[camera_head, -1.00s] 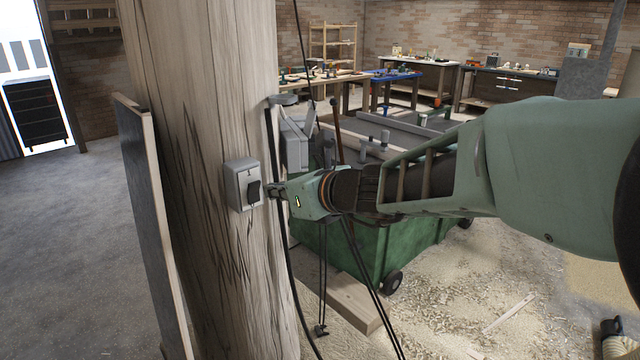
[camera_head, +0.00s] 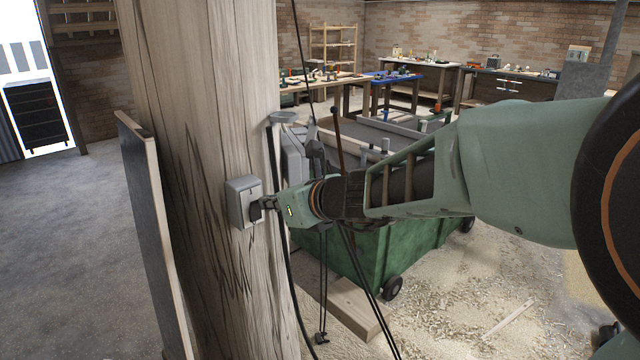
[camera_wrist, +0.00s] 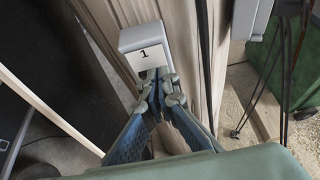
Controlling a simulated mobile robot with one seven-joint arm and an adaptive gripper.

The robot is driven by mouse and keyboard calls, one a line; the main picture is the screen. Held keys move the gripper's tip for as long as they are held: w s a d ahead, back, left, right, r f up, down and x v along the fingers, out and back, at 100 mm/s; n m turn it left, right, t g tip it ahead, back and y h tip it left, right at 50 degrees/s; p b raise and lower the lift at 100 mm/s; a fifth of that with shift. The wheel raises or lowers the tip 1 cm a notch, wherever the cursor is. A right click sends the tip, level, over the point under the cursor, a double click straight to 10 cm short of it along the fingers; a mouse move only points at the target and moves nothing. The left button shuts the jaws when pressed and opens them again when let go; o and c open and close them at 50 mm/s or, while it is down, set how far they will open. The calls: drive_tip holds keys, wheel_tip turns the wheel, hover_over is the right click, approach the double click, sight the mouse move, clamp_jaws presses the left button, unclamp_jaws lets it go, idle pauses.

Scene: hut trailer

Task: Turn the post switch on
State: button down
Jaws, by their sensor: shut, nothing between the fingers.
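The post switch is a grey box (camera_head: 243,201) with a dark rocker, fixed to the wooden post (camera_head: 215,120). In the wrist view the box (camera_wrist: 143,40) shows a white label with "1". My gripper (camera_head: 260,204) is shut and empty, its fingertips at the rocker on the lower right of the box. In the wrist view the fingertips (camera_wrist: 160,92) sit just below the label and hide most of the rocker. They look to be touching the rocker or very close to it; I cannot tell which. The rocker's exact position is hidden.
A dark panel (camera_head: 150,230) leans at the post's left. A green wheeled bin (camera_head: 375,255) stands behind my arm, with black cables (camera_head: 283,250) hanging beside the post. A wooden block (camera_head: 352,308) lies on the floor. Open floor (camera_head: 70,250) is at left.

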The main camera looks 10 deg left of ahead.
sight(256, 187)
drive_tip(key=shift+w+a+r+h+p, duration=0.3)
drive_tip(key=shift+w+a+r+p, duration=0.3)
drive_tip(key=shift+p, duration=0.3)
drive_tip(key=shift+r, duration=0.15)
drive_tip(key=shift+s+r+p, duration=0.1)
drive_tip(key=shift+r+p, duration=0.65)
drive_tip(key=shift+r, duration=0.05)
drive_tip(key=shift+d, duration=0.1)
